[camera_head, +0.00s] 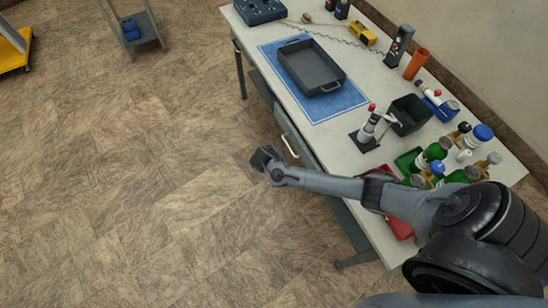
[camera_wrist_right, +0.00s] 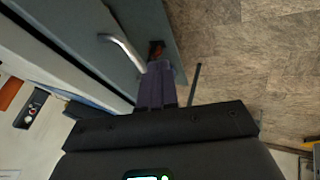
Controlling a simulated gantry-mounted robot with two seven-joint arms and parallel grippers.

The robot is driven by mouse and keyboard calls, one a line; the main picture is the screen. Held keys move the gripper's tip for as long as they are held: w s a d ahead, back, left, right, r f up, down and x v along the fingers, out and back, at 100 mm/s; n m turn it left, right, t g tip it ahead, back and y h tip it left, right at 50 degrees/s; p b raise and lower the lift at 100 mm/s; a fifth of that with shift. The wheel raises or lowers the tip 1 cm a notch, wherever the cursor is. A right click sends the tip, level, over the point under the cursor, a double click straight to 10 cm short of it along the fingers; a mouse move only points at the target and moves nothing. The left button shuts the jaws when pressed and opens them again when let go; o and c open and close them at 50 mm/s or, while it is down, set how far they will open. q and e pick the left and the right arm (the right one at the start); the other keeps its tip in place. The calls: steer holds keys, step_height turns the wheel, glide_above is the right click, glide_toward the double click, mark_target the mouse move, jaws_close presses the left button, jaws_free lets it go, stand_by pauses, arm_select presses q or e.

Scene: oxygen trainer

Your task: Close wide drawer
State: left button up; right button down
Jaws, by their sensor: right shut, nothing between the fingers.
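The wide drawer (camera_head: 296,135) is under the front edge of the workbench, with a grey front and a pale bar handle (camera_head: 289,146). In the right wrist view the grey drawer front (camera_wrist_right: 85,40) and its curved handle (camera_wrist_right: 123,50) are close by. How far the drawer stands out is hard to tell. My right gripper (camera_head: 264,158) is just in front of the drawer, left of the handle in the head view. Its dark fingers (camera_wrist_right: 158,75) are together and empty, beside the handle's end. Whether they touch the drawer is unclear. My left gripper is in neither view.
The workbench (camera_head: 350,120) holds a dark tray (camera_head: 312,68) on a blue mat (camera_head: 351,97), a black bin (camera_head: 410,114) and several bottles on the right. My right forearm passes over the bench's near end. The floor (camera_head: 130,150) left of the bench is clear.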

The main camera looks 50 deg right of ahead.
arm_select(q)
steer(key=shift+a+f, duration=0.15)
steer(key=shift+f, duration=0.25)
arm_select(e)
steer(key=s+d+f, duration=0.1)
steer(key=d+f, duration=0.2)
steer(key=d, duration=0.2)
steer(key=shift+d, duration=0.1)
